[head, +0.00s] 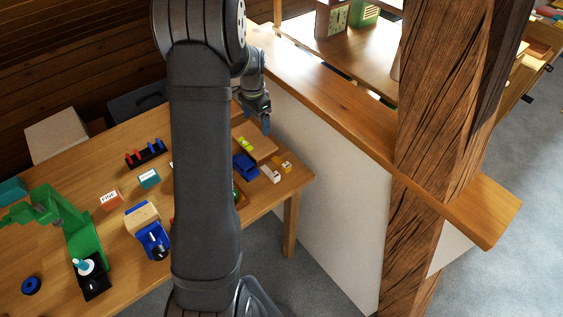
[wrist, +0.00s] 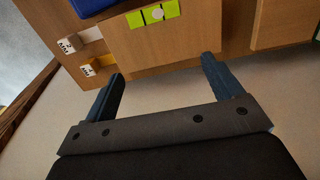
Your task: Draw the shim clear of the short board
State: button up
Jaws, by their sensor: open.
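My gripper (head: 265,124) hangs over the right end of the table in the head view. In the wrist view my gripper (wrist: 161,70) is open, with nothing between its blue fingers. A short wooden board (wrist: 165,45) with a lime-green strip lies just beyond the fingertips; it also shows in the head view (head: 262,149). Beside it are a white-ended piece (wrist: 69,44) and a yellow-ended piece (wrist: 90,69), both with dark marks. They run towards the board's left side. I cannot tell which is the shim, or whether either touches the board.
A blue object (head: 244,166) sits beside the board on the wooden table (head: 299,183). A pale panel (head: 318,160), a long beam (head: 350,100) and a thick timber post (head: 438,90) stand to the right. Several tools and blocks occupy the table's left.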

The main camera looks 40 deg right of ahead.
dwell(0.3)
jog(key=c, duration=0.4)
jog(key=s+a+g+h, duration=0.2)
jog(key=s+g, duration=0.1)
jog(key=s+a+f+g+h, duration=0.1)
jog(key=shift+s+a+f+m+g, duration=0.1)
jog(key=shift+s+a+m+g, duration=0.1)
jog(key=shift+s+m+g, duration=0.15)
grip_shut()
jog(key=shift+s+r+m+g+h, duration=0.25)
jog(key=shift+s+g+h, duration=0.25)
jog(key=shift+h, duration=0.2)
jog(key=shift+s+d+f, duration=0.2)
jog(key=shift+s+f, duration=0.05)
jog(key=shift+s, duration=0.05)
jog(key=x, duration=0.9)
jog(key=shift+d, duration=0.1)
